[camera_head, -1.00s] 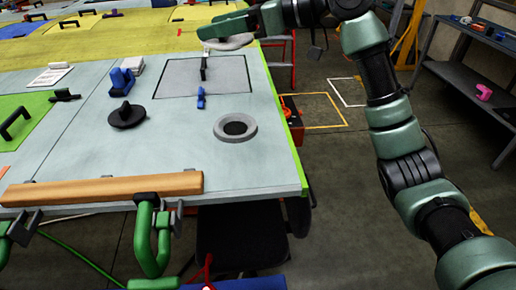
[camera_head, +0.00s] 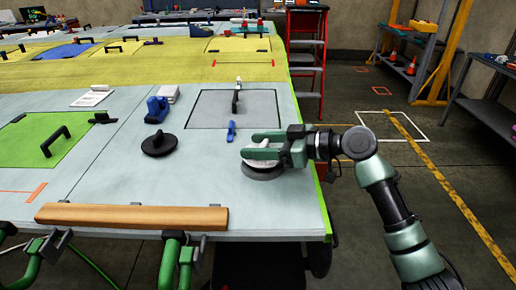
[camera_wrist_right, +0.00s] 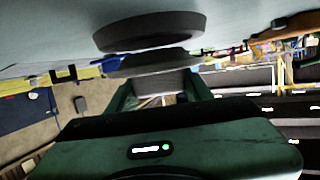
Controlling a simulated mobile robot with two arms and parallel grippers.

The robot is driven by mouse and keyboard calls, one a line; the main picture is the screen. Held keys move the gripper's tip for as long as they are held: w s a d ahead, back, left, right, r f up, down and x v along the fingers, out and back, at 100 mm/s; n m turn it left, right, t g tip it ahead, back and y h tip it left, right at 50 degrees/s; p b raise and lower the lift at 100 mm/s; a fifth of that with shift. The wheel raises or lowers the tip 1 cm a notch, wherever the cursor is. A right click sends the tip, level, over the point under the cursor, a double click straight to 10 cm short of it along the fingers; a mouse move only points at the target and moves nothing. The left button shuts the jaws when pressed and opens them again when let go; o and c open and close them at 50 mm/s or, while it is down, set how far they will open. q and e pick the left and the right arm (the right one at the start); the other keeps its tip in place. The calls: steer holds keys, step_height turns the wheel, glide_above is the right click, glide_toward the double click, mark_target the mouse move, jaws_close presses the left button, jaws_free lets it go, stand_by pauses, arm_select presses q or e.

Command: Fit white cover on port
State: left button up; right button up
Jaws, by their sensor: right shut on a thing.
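My right gripper (camera_head: 247,145) is shut on the white cover (camera_head: 259,163), a pale round disc, near the right edge of the table. The port (camera_head: 266,175), a grey ring on the tabletop, lies right below the cover and is mostly hidden by it and the fingers. In the right wrist view, the port (camera_wrist_right: 150,32) shows as a dark grey ring beside the cover (camera_wrist_right: 155,64), which is between the fingers. The two look closely lined up; I cannot tell whether they touch. My left gripper is out of view.
A black knobbed disc (camera_head: 159,145) and a blue tool (camera_head: 157,109) stand left of the port. A small blue piece (camera_head: 231,131) and a grey panel (camera_head: 205,112) with a handle lie behind it. A wooden bar (camera_head: 132,215) runs along the front edge.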

steer(key=shift+f, duration=0.8)
steer(key=shift+f+b, duration=0.3)
steer(key=o, duration=1.4)
steer(key=shift+r, duration=0.15)
